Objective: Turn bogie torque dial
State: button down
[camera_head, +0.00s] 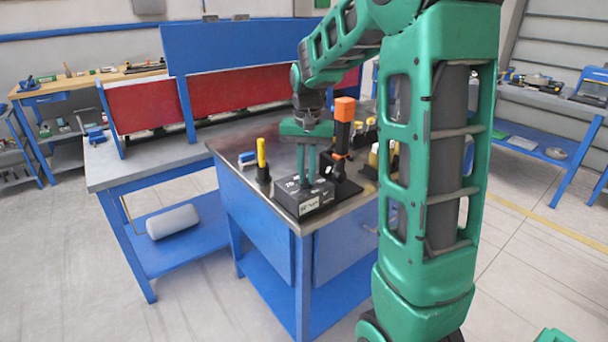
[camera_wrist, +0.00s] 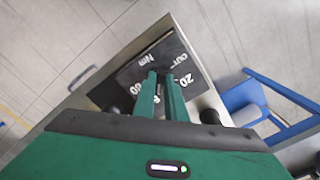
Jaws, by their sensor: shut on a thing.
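A black box with white markings (camera_head: 307,205) stands near the front corner of the metal-topped bench. In the wrist view its dark face (camera_wrist: 128,75) shows "Nm", "OUT" and scale numbers, among them 20. My green gripper (camera_head: 306,184) points down at the top of this box. In the wrist view its two fingers (camera_wrist: 161,77) are close together over the middle of the scale, shut on the torque dial. The dial is mostly hidden between and under the fingers, so its pointer and setting cannot be read.
An orange-topped tool (camera_head: 343,112) stands upright just right of the box, close to my gripper. A yellow-handled tool (camera_head: 262,155) stands to the left. Small yellow items (camera_head: 375,158) lie behind my forearm. The bench top (camera_head: 235,145) is clear at its left end.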

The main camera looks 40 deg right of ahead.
aim_at(305, 178)
jog(key=shift+w+a+m, duration=0.15)
jog(key=shift+m, duration=0.45)
jog(key=c, duration=1.8)
grip_release()
notch_tip(305, 178, up, 11)
jog(key=shift+f, duration=0.15)
jog(key=s+f+n, duration=0.1)
jog(key=s+f, duration=0.3)
jog(key=s, duration=0.5)
jog(key=s+a+f+n, duration=0.1)
jog(key=s+f, duration=0.3)
jog(key=s, duration=0.6)
jog(key=s+a+f+n, duration=0.1)
jog(key=s+f, duration=0.3)
jog(key=s, duration=0.5)
jog(key=shift+s+a+f, duration=0.2)
jog(key=shift+s, duration=0.15)
